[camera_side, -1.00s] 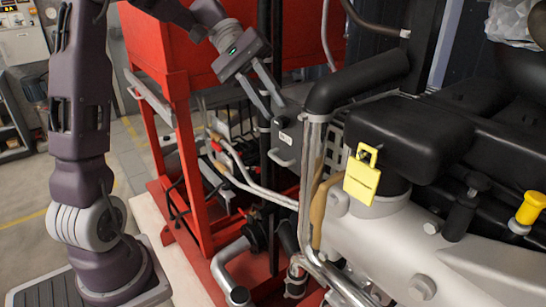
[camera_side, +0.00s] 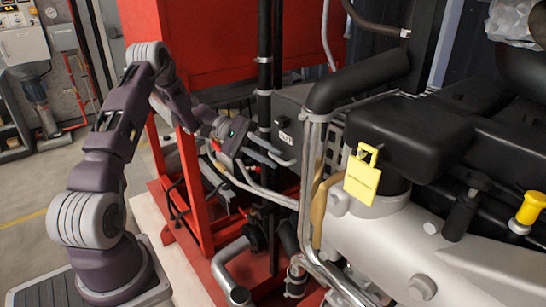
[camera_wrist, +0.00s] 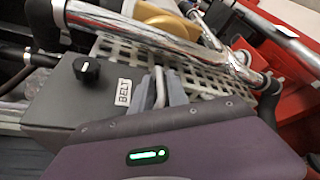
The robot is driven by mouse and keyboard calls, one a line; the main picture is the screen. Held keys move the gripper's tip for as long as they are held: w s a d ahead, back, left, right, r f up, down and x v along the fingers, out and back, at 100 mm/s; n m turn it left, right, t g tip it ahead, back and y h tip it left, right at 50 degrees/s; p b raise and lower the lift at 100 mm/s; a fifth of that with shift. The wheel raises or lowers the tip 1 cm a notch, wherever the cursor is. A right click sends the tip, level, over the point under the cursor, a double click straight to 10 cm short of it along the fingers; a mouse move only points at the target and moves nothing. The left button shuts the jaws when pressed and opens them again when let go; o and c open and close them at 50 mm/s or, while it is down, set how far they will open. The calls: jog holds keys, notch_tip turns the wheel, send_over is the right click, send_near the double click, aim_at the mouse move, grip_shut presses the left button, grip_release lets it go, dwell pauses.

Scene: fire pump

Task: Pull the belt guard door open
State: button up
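The belt guard door is the front of a dark grey box (camera_side: 291,118) left of the engine. It looks shut. In the wrist view the box (camera_wrist: 62,105) shows a black knob (camera_wrist: 87,68) and a white BELT label (camera_wrist: 123,92). A pale bar handle (camera_side: 284,161) is low on the door. My gripper (camera_side: 278,156) reaches toward the handle from the left, its two fingers apart. In the wrist view the fingers (camera_wrist: 162,90) stand beside the label, with a pale piece at them that looks like the handle. Whether they touch it I cannot tell.
Chrome pipes (camera_side: 310,180) run just right of the door. A black vertical pipe (camera_side: 264,70) stands beside the box. A red frame (camera_side: 190,180) is close to my arm. A yellow tag (camera_side: 361,177) hangs on the engine. Open floor lies at the left.

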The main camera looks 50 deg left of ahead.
jog(key=shift+w+d, duration=0.15)
jog(key=shift+d, duration=0.3)
grip_shut()
dwell(1.1)
